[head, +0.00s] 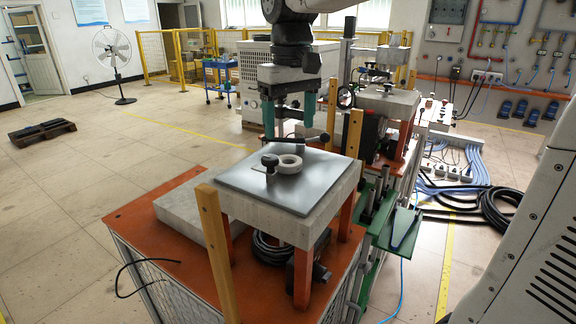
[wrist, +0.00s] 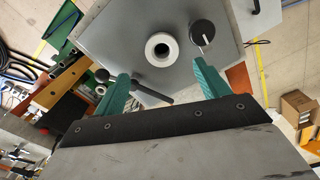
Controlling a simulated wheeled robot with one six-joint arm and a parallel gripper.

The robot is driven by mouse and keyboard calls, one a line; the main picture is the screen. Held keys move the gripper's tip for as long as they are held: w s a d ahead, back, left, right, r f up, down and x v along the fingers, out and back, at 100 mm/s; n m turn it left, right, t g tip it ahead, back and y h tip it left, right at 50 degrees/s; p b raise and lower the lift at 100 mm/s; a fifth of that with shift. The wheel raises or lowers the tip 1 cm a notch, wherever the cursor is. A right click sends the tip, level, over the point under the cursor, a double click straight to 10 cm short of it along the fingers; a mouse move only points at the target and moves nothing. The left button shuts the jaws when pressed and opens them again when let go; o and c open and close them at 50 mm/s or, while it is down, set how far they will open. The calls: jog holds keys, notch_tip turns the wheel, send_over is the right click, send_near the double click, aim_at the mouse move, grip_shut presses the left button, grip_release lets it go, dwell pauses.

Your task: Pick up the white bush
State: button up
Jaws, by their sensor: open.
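The white bush (head: 289,163) is a thick white ring lying flat on the grey metal plate (head: 315,182) of the small stand. In the wrist view the white bush (wrist: 161,37) shows its dark central hole and sits ahead of the fingers, between their lines. My gripper (head: 298,130) hangs above and behind the plate in the head view, with its green fingers pointing down. The bush is apart from both fingers.
A black knob (head: 270,160) stands close beside the bush; the wrist view shows this knob (wrist: 202,33) too. A dark handle (wrist: 152,93) lies near one finger. Wooden posts (head: 217,250) rise at the stand's sides. The plate's front part is clear.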

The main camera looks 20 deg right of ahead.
aim_at(288, 166)
jog(key=f, duration=0.7)
jog(key=shift+w+a+f, duration=0.2)
jog(key=shift+a+f, duration=0.05)
jog(key=shift+f, duration=0.15)
jog(key=c, duration=1.2)
jog(key=shift+o, duration=0.2)
jog(key=shift+r, duration=0.1)
